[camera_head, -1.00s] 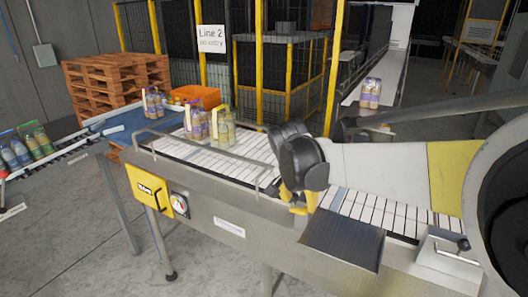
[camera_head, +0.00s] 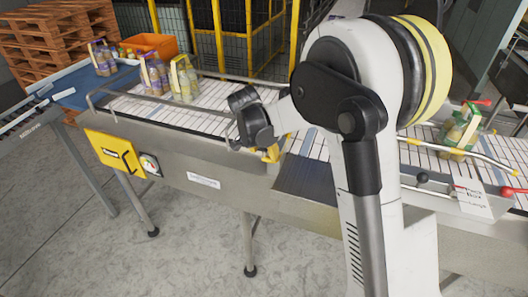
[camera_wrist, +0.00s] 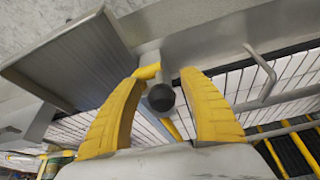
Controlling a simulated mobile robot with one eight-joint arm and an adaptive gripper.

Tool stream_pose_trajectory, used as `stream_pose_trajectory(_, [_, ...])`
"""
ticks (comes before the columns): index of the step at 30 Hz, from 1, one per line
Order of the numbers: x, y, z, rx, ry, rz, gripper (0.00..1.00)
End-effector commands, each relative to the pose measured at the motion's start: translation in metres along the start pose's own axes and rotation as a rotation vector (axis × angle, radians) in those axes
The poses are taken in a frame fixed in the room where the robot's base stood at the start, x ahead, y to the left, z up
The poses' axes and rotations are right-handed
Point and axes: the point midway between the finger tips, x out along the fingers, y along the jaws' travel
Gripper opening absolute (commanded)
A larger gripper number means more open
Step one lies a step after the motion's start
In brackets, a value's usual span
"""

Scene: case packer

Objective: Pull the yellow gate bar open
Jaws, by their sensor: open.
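My gripper (camera_head: 272,153) is over the near rail of the conveyor. In the wrist view its two curved yellow fingers (camera_wrist: 166,80) are apart. A dark round knob (camera_wrist: 161,98) on a grey post lies between them; I cannot tell whether either finger touches it. A thin yellow bar (camera_wrist: 172,129), apparently the gate bar, runs from beside the knob across the white belt, partly hidden by the knob. In the head view my arm and wrist hide this spot. Another yellowish bar (camera_head: 460,148) crosses the belt farther right.
Bottle packs stand on the white belt (camera_head: 205,118) at left, and another pack (camera_head: 460,130) stands at right. A metal guide rail (camera_head: 160,116) is left of my gripper. A grey plate (camera_head: 305,178) covers the near edge. Yellow fence posts stand behind.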

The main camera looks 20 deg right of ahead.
Motion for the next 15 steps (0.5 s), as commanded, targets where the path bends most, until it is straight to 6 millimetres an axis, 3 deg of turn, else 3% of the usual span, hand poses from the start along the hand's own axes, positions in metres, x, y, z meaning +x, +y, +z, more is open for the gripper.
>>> stream_pose_trajectory(8, [0.0022,0.0,0.0,-0.001,0.0,-0.001,0.5])
stream_pose_trajectory(9, [0.0022,-0.0001,0.0,-0.001,0.0,-0.001,0.46])
stream_pose_trajectory(13, [0.002,-0.0002,0.0001,-0.001,0.0,-0.001,0.06])
stream_pose_trajectory(15, [0.0019,-0.0002,0.0,-0.001,0.0,-0.001,0.0])
